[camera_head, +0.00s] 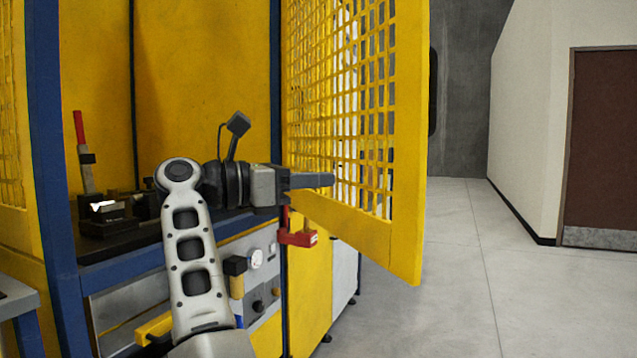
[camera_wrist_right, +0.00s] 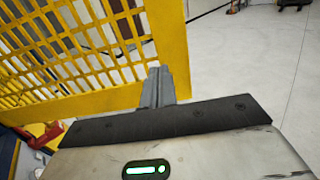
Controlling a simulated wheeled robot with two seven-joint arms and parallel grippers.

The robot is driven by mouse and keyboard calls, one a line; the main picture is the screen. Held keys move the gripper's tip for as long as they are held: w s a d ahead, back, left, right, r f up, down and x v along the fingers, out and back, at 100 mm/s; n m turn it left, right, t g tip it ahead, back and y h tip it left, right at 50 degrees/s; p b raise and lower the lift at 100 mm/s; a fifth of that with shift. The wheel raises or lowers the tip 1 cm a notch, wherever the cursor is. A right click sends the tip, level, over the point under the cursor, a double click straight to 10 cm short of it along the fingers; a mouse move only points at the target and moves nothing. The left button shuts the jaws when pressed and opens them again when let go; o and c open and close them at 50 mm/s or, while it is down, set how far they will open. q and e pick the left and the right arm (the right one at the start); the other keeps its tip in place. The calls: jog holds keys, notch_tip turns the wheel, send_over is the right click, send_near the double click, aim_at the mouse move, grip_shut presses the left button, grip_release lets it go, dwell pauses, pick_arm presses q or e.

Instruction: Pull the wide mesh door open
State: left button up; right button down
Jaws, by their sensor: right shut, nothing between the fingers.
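The wide yellow mesh door (camera_head: 408,150) stands swung out from the blue-posted cell at the centre of the head view. My right gripper (camera_head: 328,180) is shut and empty, its fingers pointing right in front of the door's lower mesh. In the right wrist view the shut fingers (camera_wrist_right: 158,84) overlap the door's lower yellow frame (camera_wrist_right: 100,102); I cannot tell whether they touch it. The mesh shows at upper left there. My left gripper is not in view.
Inside the cell, a bench holds a black fixture (camera_head: 106,218) and a red-handled clamp (camera_head: 82,150). A red bracket (camera_head: 298,236) and a gauge (camera_head: 256,259) are below my gripper. Open grey floor (camera_head: 490,290) lies right of the door, with a brown door (camera_head: 602,150) beyond.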

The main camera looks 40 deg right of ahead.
aim_at(397, 176)
jog(key=x, duration=1.2)
jog(key=shift+b, duration=0.4)
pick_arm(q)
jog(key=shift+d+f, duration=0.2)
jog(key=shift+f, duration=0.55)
